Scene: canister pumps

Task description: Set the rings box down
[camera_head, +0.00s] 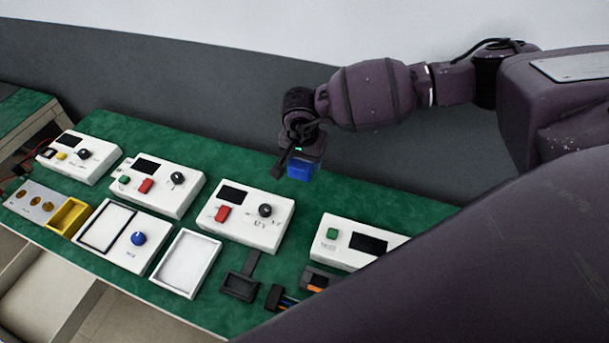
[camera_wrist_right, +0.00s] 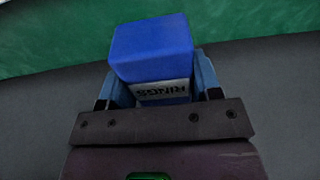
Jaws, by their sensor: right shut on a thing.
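The rings box (camera_head: 301,171) is a small blue box at the tip of my right arm, near the back edge of the green table (camera_head: 350,196). In the right wrist view the blue rings box (camera_wrist_right: 153,47) has a white label reading "RINGS", upside down. My right gripper (camera_head: 298,161) is shut on it; its blue fingers (camera_wrist_right: 155,88) lie on both sides of the box. Whether the box touches the table is hard to tell. My left gripper is not in view.
White control units (camera_head: 242,217) with knobs and buttons stand along the table. In front are a yellow tray (camera_head: 67,218), a white tray (camera_head: 186,263), a black tray (camera_head: 240,287) and small dark parts (camera_head: 282,299). Green surface behind the units is bare.

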